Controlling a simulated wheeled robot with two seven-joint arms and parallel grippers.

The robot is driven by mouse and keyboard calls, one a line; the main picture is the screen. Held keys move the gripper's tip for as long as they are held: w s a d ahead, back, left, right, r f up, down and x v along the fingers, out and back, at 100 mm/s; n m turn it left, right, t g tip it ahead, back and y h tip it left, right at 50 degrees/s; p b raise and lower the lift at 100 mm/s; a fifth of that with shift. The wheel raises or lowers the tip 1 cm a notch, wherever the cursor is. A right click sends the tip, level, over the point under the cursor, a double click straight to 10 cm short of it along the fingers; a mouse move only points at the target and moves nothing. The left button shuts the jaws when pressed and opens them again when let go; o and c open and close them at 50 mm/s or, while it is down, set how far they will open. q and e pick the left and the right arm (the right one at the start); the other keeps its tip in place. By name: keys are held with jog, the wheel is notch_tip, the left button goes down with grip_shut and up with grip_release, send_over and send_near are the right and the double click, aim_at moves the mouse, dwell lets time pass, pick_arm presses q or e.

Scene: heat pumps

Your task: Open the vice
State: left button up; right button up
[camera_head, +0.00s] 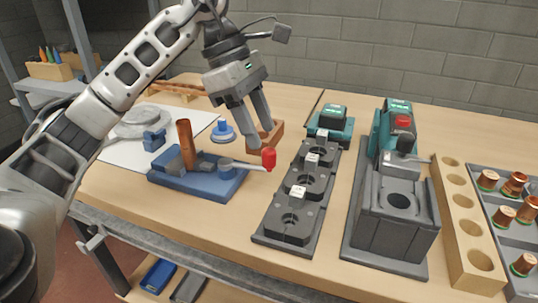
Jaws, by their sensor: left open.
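The blue vice (215,182) stands on the workbench, left of centre. A copper pipe (186,146) stands upright in it, slightly tilted. The vice's pale lever reaches out to the right and ends in a red knob (269,158). My left gripper (262,136) comes down from above, open and empty, with its fingertips just above and beside the red knob. I cannot tell whether a fingertip touches the knob. My right gripper is not in view.
Right of the vice are a dark fixture plate (268,230), a grey-green machine (395,215), a wooden block with holes (462,225) and a tray with copper parts (500,238). A blue round-based object (223,133) and a wooden holder (268,139) stand behind the lever.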

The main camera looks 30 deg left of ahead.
aim_at(270, 149)
pick_arm(q)
jog(key=x, duration=0.5)
jog(key=shift+w+d+f, duration=0.1)
grip_shut()
jog(key=shift+w, duration=0.1)
